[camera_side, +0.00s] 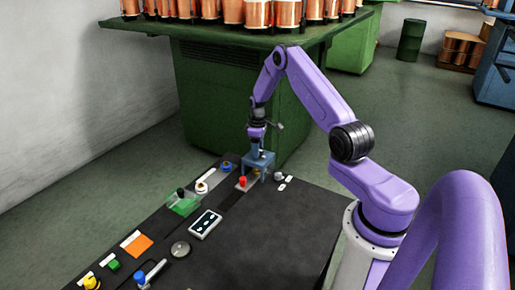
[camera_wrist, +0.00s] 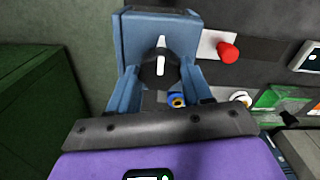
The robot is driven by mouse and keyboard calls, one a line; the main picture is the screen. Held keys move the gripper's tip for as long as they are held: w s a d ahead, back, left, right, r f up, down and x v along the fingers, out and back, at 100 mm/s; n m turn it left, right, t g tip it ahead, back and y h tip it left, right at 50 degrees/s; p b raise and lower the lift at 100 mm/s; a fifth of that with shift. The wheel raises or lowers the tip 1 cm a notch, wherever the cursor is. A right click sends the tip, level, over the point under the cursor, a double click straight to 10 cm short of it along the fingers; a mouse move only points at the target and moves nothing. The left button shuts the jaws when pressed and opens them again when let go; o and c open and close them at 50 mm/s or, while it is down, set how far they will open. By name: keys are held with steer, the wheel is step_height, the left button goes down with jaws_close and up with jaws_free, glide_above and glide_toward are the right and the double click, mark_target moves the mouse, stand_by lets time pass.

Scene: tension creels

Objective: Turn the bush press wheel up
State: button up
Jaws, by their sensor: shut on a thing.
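The bush press is a blue-grey block-like frame (camera_side: 261,161) at the far end of the dark bench, near its right side. It also shows in the wrist view (camera_wrist: 128,40). Its wheel appears as a round black knob with a white bar (camera_wrist: 161,55), the bar pointing nearly straight up in the wrist view. My gripper (camera_side: 257,143) is above the press, pointing down. In the wrist view my gripper (camera_wrist: 160,76) is at the black knob and shut on it. The exact finger contact is partly hidden, and the wheel cannot be made out in the side view.
A red button (camera_side: 242,181) on a pale plate is close beside the press. The bench's right half is mostly clear.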

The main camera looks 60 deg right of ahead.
stand_by(0.4)
steer(key=o, duration=1)
steer(key=shift+o, duration=0.2)
step_height(320, 180, up, 18)
steer(key=shift+f, duration=0.25)
steer(key=shift+a, duration=0.1)
